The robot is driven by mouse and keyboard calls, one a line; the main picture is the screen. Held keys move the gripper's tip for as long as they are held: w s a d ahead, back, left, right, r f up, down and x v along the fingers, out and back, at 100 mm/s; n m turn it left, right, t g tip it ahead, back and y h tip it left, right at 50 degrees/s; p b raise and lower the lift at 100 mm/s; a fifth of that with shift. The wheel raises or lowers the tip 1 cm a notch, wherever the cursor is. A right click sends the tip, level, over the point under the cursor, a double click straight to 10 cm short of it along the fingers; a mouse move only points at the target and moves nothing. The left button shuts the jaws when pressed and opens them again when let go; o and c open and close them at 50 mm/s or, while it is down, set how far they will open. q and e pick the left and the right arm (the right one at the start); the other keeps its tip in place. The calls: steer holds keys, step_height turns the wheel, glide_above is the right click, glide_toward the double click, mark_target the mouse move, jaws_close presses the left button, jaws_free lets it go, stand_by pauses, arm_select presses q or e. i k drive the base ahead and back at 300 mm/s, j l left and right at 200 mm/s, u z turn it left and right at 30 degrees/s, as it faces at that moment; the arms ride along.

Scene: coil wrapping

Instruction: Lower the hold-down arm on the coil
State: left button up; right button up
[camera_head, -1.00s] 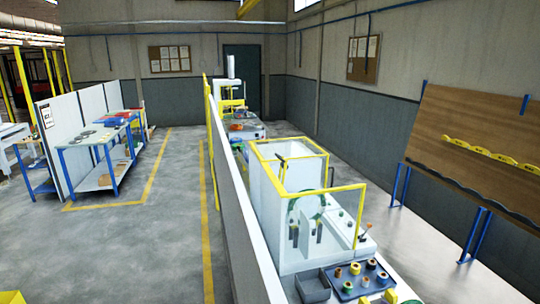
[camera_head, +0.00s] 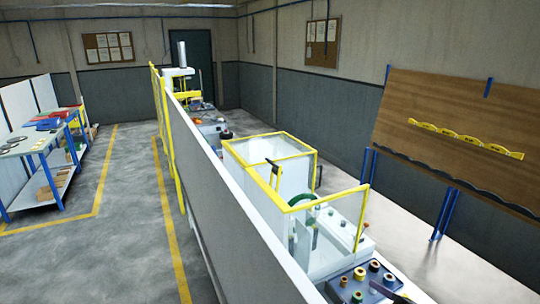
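The wrapping machine (camera_head: 335,240) stands behind the partition, inside yellow-framed clear guards. A green ring (camera_head: 300,198) shows partly in it, behind the guard panel and a white part. A dark-ended lever (camera_head: 274,163) sticks up near the yellow frame, left of the ring; I cannot tell whether it is the hold-down arm. No coil can be made out clearly at the ring. Neither of my grippers can be made out in the head view.
A blue tray (camera_head: 345,290) with several small spools is at the bottom, with a dark slim object (camera_head: 388,290) beside it. A long grey partition (camera_head: 225,205) runs along the machine's left.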

mark_target(272, 163)
steer(key=i+j+z, duration=0.15)
steer(key=i+j, duration=0.25)
steer(key=i+j+z, duration=0.15)
steer(key=i+j, duration=0.35)
steer(key=i+j+z, duration=0.2)
steer(key=i+j, duration=0.35)
steer(key=i+j+z, duration=0.15)
steer(key=i+j, duration=0.25)
steer(key=j, duration=0.2)
